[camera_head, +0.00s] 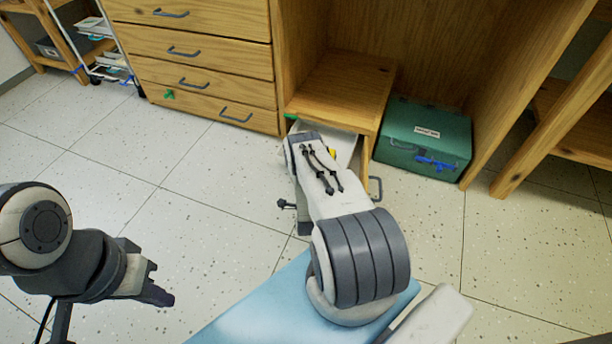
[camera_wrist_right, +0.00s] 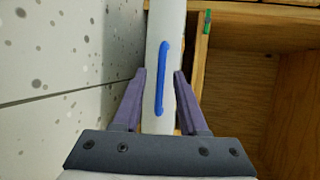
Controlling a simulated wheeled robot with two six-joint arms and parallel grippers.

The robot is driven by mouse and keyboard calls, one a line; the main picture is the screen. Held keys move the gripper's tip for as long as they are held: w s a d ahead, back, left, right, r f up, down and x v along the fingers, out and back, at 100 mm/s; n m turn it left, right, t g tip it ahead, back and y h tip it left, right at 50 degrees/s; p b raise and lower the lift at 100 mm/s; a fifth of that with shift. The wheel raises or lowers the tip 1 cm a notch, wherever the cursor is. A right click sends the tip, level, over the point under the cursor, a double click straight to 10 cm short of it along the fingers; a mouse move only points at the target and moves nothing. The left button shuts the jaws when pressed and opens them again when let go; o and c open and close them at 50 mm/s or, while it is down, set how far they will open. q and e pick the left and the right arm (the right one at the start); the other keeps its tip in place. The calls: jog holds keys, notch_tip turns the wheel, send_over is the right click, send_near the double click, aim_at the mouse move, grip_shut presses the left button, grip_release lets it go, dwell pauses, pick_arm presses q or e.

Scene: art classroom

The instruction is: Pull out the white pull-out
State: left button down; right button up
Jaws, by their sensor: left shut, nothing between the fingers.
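The white pull-out (camera_head: 345,146) shows in the head view under the low wooden compartment, mostly hidden behind my right arm. In the right wrist view its narrow white front (camera_wrist_right: 168,30) runs upright, with a blue handle (camera_wrist_right: 162,78) on it. My right gripper (camera_wrist_right: 163,75) is open, with one finger on each side of the white front and the handle between them. Contact cannot be told. Its fingers are hidden by my arm in the head view. My left gripper (camera_head: 162,296) is shut and empty, above the floor at lower left.
A wooden drawer unit (camera_head: 205,75) with grey handles stands left of the compartment. A green box (camera_head: 415,130) with a blue latch stands on the floor to its right. A white cart (camera_head: 100,50) is at the back left. The tiled floor (camera_head: 140,165) at left is clear.

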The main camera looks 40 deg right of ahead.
jog(key=p+v, duration=0.5)
jog(key=v, duration=0.5)
jog(key=shift+s, duration=0.2)
jog(key=shift+a+r, duration=0.1)
